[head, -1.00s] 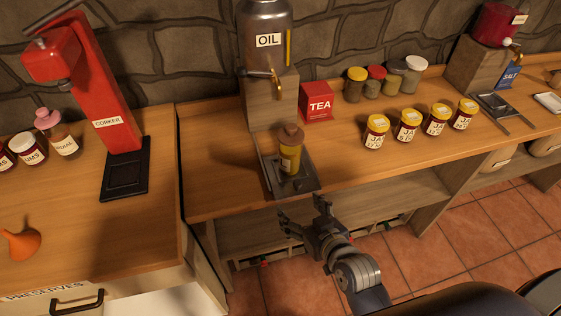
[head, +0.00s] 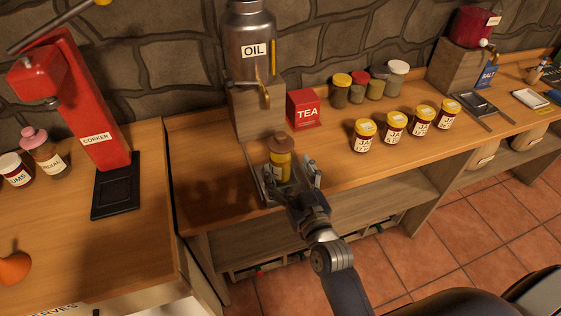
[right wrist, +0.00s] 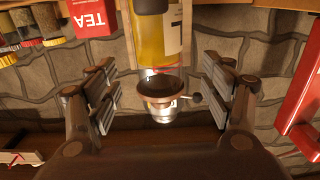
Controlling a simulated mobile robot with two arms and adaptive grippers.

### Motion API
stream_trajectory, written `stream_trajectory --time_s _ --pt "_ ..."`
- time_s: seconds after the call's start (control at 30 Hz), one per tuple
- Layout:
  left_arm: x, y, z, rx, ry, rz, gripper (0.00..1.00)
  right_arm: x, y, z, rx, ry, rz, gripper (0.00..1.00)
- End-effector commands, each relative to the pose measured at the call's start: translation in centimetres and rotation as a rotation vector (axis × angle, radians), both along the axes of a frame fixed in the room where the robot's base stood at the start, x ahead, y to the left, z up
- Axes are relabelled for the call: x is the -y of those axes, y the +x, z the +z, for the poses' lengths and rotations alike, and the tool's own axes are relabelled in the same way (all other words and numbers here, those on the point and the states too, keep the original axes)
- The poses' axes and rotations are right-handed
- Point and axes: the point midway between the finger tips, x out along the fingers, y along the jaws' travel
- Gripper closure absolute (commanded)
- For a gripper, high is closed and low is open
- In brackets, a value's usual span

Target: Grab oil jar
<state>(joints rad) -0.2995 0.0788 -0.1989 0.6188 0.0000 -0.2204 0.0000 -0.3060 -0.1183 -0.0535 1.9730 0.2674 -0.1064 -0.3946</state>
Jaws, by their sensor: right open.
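The oil jar (head: 281,166) is a small jar of yellow oil with a brown stopper. It stands upright on the drip tray (head: 262,190) below the tap of the metal oil tank (head: 250,45). My right gripper (head: 290,180) is open at the jar, with one finger on each side of it in the head view. In the right wrist view the yellow jar (right wrist: 160,40) is between the spread fingers (right wrist: 158,95), with gaps at both sides. My left gripper is not in view.
A red tea tin (head: 304,110) stands close to the right of the oil tank. Several yellow-lidded jam jars (head: 393,128) and spice jars (head: 357,88) stand farther right. The red corker (head: 85,110) is at the left. The counter between tray and jam jars is clear.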

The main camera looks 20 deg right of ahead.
Motion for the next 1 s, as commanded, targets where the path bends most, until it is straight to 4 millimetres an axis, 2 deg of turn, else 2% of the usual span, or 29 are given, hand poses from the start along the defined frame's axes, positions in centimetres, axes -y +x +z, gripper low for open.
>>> stream_trajectory --time_s 0.23,0.5,0.63,0.83,0.87,1.0 --pt "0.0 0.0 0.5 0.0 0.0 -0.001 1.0 0.0 1.8 0.3 0.001 0.0 0.0 0.26" --pt "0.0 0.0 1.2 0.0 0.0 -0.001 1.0 0.0 5.5 0.5 0.0 0.0 0.0 0.26" --pt "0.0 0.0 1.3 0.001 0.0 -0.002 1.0 0.0 6.2 0.5 -0.001 -0.001 0.0 0.26" --pt "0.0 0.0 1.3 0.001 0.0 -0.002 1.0 0.0 6.2 0.4 -0.001 -0.001 0.0 0.26" --pt "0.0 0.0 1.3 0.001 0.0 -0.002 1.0 0.0 6.2 0.4 -0.001 0.0 0.0 0.3" --pt "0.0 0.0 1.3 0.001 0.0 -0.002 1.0 0.0 6.2 0.4 -0.001 0.0 0.0 0.62"
